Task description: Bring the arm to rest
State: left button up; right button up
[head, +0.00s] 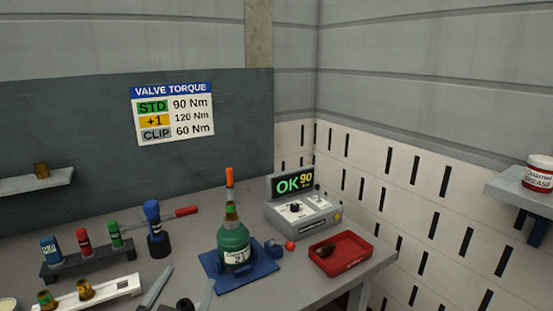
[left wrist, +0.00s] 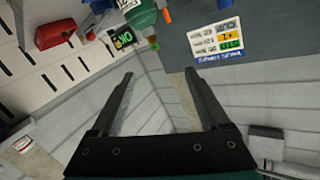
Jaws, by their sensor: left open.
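My left gripper (head: 188,278) shows only as two grey fingertips at the bottom edge of the head view, in front of the bench. In the left wrist view its two dark fingers (left wrist: 160,74) stand wide apart with nothing between them. The green cylinder (head: 233,243) with a brass valve and orange top stands upright on a blue base (head: 243,278). It also shows, upside down, at the top of the left wrist view (left wrist: 140,14), apart from the fingers. My right gripper is in neither view.
A tester (head: 303,214) reads OK 90. A red tray (head: 342,256) holds a small dark part. A rack of coloured sockets (head: 90,265), a blue-topped tool (head: 154,228) and a white valve rail (head: 112,293) stand left. A right shelf holds a grease tub (head: 538,175).

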pick_arm(q)
jog(key=s+a+f+n+g, duration=0.1)
jog(key=s+f+n+g, duration=0.1)
jog(key=s+f+g, duration=1.5)
jog(key=s+f+t+b, duration=0.1)
jog(key=s+f, duration=0.2)
jog(key=f, duration=1)
jog(key=s+f+t, duration=0.1)
jog(key=s+f, duration=0.2)
jog(key=f, duration=1.1)
jog(key=s+a+f+b, duration=0.1)
jog(key=s+a+f, duration=0.1)
jog(key=s+f, duration=1.2)
jog(key=shift+s+a+f+g, duration=0.15)
jog(key=shift+s+a+g, duration=0.2)
jog(key=shift+a+g, duration=0.05)
